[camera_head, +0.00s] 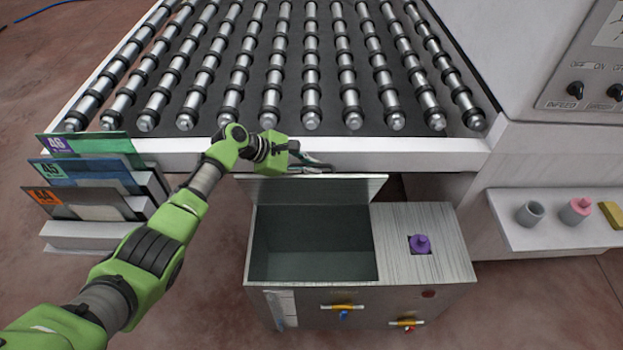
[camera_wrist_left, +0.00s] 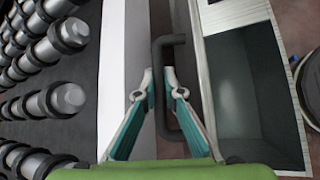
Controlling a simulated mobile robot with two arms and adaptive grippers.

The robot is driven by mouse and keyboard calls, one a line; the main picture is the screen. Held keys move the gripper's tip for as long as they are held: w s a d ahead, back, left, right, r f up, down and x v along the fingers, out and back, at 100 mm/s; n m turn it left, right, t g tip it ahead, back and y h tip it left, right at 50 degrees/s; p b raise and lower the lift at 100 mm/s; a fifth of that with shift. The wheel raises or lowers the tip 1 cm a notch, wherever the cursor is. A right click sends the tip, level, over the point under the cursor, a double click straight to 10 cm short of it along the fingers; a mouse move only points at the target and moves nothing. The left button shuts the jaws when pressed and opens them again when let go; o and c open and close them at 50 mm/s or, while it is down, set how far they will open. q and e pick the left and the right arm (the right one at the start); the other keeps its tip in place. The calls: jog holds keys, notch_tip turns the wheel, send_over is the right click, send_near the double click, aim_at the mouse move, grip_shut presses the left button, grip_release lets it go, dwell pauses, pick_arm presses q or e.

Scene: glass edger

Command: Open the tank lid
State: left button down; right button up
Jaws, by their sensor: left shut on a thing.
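The grey metal tank (camera_head: 262,283) stands below the roller table, with its dark, empty-looking inside showing. The open tank inside (camera_wrist_left: 243,85) shows to the right there. In the head view, the handle is mostly hidden by the gripper. My right gripper is out of view.
The roller table's white front edge (camera_head: 410,154) is close behind the gripper. A purple knob (camera_head: 420,244) sits on the tank's fixed top. Labelled panels (camera_head: 90,172) stand in a rack at left. A shelf (camera_head: 530,240) with small parts is at right.

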pick_arm(q)
jog(key=shift+w+r, duration=0.3)
jog(key=shift+w, duration=0.35)
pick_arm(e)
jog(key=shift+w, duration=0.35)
pick_arm(q)
jog(key=c, duration=2.4)
grip_release()
jog(key=shift+f, duration=0.1)
jog(key=shift+s, duration=0.1)
jog(key=v, duration=1.2)
jog(key=shift+a, duration=0.1)
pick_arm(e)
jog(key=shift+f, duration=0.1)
